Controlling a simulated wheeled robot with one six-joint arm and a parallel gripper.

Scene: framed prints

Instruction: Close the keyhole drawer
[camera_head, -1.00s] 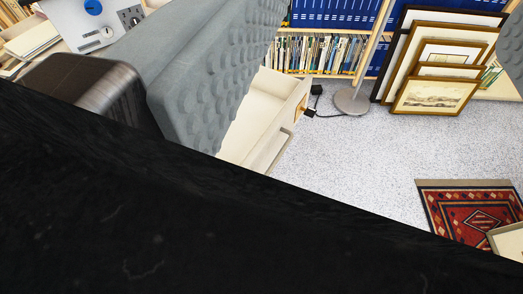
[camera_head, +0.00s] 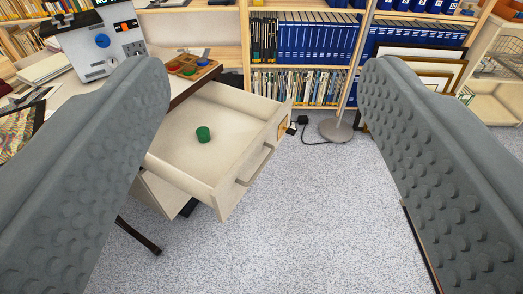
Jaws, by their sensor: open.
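The cream drawer (camera_head: 232,106) stands pulled well out from under the desk, left of centre, with a green cylinder (camera_head: 203,134) lying inside it. Its front faces right and carries a bar handle (camera_head: 255,164). A small tan patch with a dark mark (camera_head: 283,123) is on the front near the far corner; I cannot tell whether it is a keyhole. My gripper (camera_head: 265,85) is wide open and empty, with one grey studded finger on each side of the picture. The left finger covers part of the desk and the drawer unit.
A grey device with a blue knob (camera_head: 103,41) and a wooden tray with coloured pieces (camera_head: 194,66) sit on the desk. Bookshelves (camera_head: 305,50) line the back. A lamp base (camera_head: 336,130) and cable stand on the floor. Framed prints (camera_head: 428,68) lean at right. Carpet (camera_head: 310,220) before the drawer is clear.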

